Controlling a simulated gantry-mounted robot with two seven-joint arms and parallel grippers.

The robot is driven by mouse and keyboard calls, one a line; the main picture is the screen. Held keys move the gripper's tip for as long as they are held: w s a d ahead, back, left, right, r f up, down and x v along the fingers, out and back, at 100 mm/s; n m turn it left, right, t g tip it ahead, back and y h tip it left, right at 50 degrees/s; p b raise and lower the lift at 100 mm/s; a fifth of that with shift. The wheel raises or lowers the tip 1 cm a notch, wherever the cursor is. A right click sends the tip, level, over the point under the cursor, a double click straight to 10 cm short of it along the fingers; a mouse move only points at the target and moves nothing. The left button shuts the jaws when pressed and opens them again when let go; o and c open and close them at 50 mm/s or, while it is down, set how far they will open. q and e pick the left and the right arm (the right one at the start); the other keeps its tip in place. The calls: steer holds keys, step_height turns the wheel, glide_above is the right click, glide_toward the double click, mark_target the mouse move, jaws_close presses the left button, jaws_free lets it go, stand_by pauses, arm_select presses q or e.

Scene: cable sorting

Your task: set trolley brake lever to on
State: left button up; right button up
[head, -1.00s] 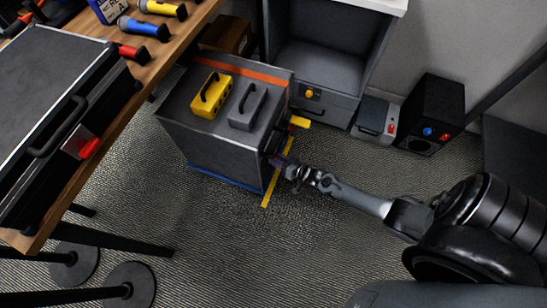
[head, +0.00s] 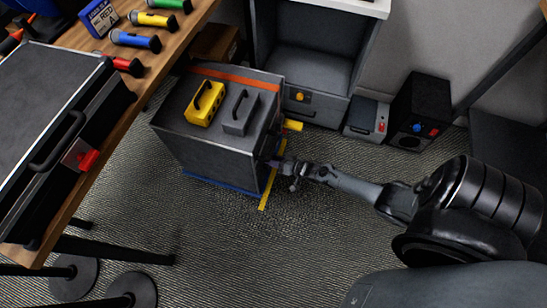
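The trolley (head: 205,152) is a dark grey box with an orange stripe along its top, standing on the carpet. A yellow handled block (head: 206,103) and a grey handled block (head: 240,113) sit on its top. A yellow part (head: 292,125), possibly the brake lever, sticks out from its right side; its setting cannot be read. My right gripper (head: 275,163) is at the trolley's right side, just below this yellow part. Its fingertips are small and partly hidden, so I cannot tell whether they touch or hold anything. My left gripper is not in view.
Yellow floor tape (head: 268,190) runs by the trolley.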

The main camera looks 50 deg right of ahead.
steer(key=shift+o, duration=1.3)
steer(key=shift+s, duration=0.1)
steer(key=shift+r, duration=0.1)
steer(key=p+v, duration=0.5)
steer(key=v, duration=0.5)
steer(key=shift+s, duration=0.35)
